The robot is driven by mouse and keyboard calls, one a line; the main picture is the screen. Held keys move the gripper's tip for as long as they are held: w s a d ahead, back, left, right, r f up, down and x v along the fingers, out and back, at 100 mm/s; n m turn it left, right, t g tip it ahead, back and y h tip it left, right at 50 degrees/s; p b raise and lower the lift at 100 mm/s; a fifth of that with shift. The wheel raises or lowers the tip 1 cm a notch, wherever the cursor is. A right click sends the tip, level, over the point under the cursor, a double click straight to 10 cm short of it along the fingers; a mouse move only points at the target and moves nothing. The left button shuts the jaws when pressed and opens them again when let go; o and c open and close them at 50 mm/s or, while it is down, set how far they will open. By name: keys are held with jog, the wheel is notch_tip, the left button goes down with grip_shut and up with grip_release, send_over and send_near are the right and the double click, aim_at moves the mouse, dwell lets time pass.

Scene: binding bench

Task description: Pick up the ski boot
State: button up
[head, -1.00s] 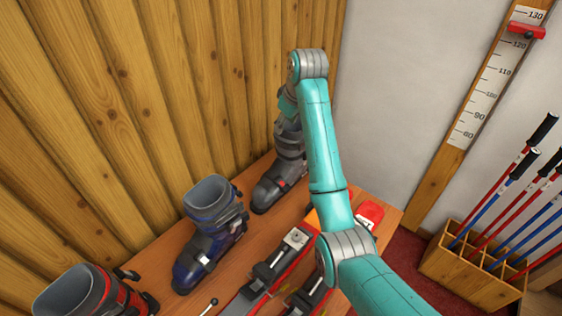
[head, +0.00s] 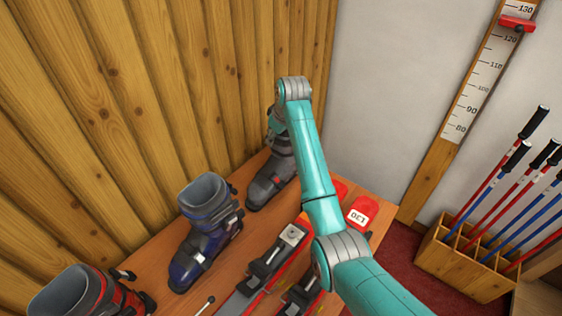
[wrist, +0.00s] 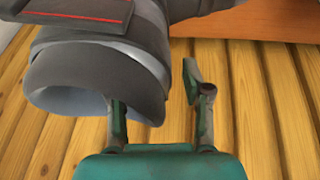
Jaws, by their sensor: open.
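A grey ski boot (head: 268,182) stands at the far end of the wooden bench, against the plank wall. Its upper part is partly hidden by my arm in the head view. In the wrist view the grey boot (wrist: 95,60) fills the upper left, its cuff opening towards me. My gripper (wrist: 153,86) is open at the cuff. The left finger overlaps the cuff near its rim, and the right finger is to the right of it. I cannot tell whether either finger touches. A blue boot (head: 208,232) and a red and grey boot (head: 85,295) stand nearer on the bench.
Skis with bindings (head: 268,268) lie on the bench (head: 165,262) right of the boots. A wooden rack (head: 462,262) of poles and a wall height scale (head: 480,80) are at the right.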

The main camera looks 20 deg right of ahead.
grip_shut()
jog(key=shift+r, duration=0.15)
